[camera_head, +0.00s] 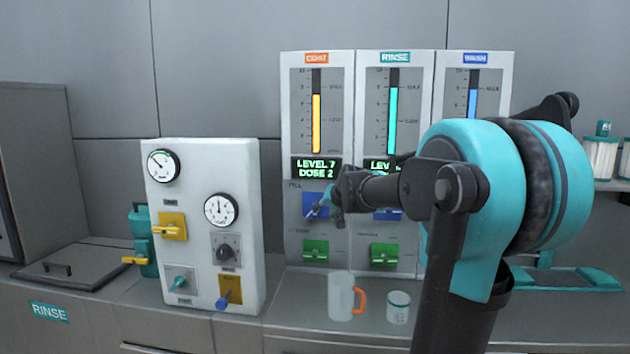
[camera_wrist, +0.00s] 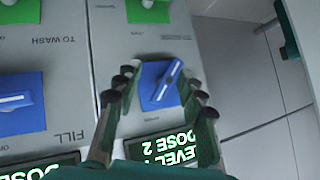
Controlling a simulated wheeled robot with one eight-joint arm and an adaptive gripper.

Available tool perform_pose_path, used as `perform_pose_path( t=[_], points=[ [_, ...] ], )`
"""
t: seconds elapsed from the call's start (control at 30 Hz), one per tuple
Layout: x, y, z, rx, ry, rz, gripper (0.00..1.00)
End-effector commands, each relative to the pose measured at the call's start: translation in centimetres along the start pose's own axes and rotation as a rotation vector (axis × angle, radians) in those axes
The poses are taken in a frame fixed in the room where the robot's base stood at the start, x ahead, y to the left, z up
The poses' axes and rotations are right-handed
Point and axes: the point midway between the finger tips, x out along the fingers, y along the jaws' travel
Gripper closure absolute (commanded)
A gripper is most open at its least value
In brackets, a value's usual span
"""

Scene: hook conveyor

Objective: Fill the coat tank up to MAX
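The coat tank panel (camera_head: 343,120) stands at the back with an orange label. Its gauge (camera_head: 316,110) has a yellow column reaching the upper part of the scale; the small marks are unreadable. Its display (camera_head: 316,169) reads LEVEL 7, DOSE 2. The blue fill valve (camera_head: 311,212) sits below the display, partly hidden by my gripper (camera_head: 334,199). In the wrist view, the fingers of my gripper (camera_wrist: 161,82) are spread on both sides of the blue valve handle (camera_wrist: 166,80), with gaps showing. The handle stands at a slant.
The rinse panel (camera_head: 425,100) and wash panel (camera_head: 505,75) stand to the right. Green valves (camera_head: 316,251) sit below. A clear jug (camera_head: 341,296) with orange handle and a white cup (camera_head: 398,307) stand on the counter. A gauge box (camera_head: 190,240) stands left.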

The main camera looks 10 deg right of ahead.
Motion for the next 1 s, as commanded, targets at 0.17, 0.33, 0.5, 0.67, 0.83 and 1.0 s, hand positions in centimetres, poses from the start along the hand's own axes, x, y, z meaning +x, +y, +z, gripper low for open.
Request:
perform_pose_path(
  t=[0.17, 0.33, 0.5, 0.67, 0.83, 1.0],
  points=[
    [2.1, 0.9, 4.2, -0.517, -0.021, 0.152, 0.60],
    [2.8, 1.6, 6.3, -1.011, -0.033, 0.306, 0.60],
    [2.5, 1.1, 7.3, -1.494, -0.038, 0.477, 0.60],
    [1.1, -0.6, 7.5, -1.931, -0.037, 0.670, 0.60],
    [-0.8, -3.2, 7.7, -2.298, -0.035, 0.885, 0.60],
    [-2.3, -5.0, 7.8, -2.491, -0.037, 1.034, 0.60]
  ],
)
